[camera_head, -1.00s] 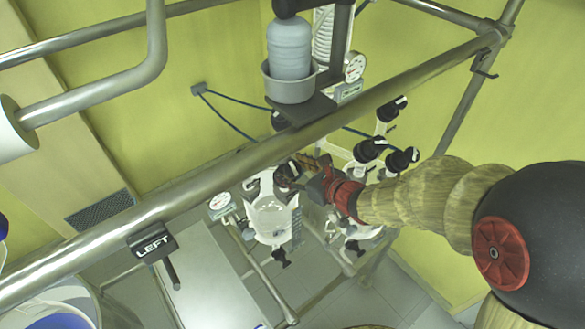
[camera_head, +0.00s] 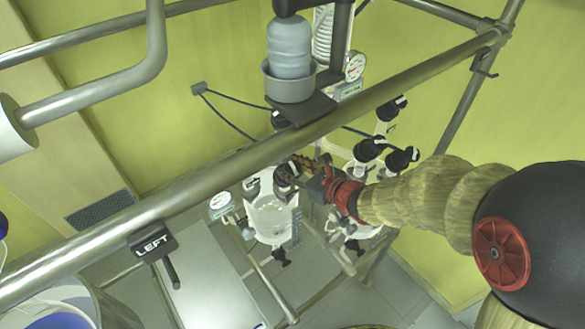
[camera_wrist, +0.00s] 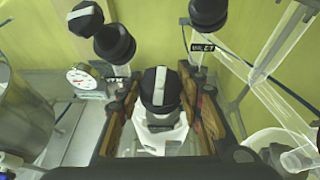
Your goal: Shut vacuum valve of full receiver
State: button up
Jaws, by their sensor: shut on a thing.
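The receiver (camera_head: 270,218) is a clear glass vessel that seems to hold pale liquid, below the frame's metal tube in the head view. A black valve knob with a white stripe (camera_head: 284,175) sits at its top. In the wrist view the knob (camera_wrist: 161,90) stands between the two fingers, its stripe running roughly up and down the picture. My gripper (camera_head: 304,168) reaches in from the right and is shut on this knob; the fingers also show in the wrist view (camera_wrist: 162,102). The knob's lower stem and the finger contact are partly hidden.
Other black knobs (camera_wrist: 84,18) (camera_wrist: 114,43) (camera_wrist: 208,12) stand close beyond the fingers. A gauge (camera_wrist: 82,77) is at left. A second glass vessel (camera_head: 354,232) stands right of the receiver. A thick metal tube (camera_head: 225,170) crosses in front, and glass tubing (camera_wrist: 275,105) is at right.

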jog(key=shift+f+m+t+b, duration=0.3)
jog(key=shift+m+b, duration=0.3)
jog(key=shift+b, duration=1.5)
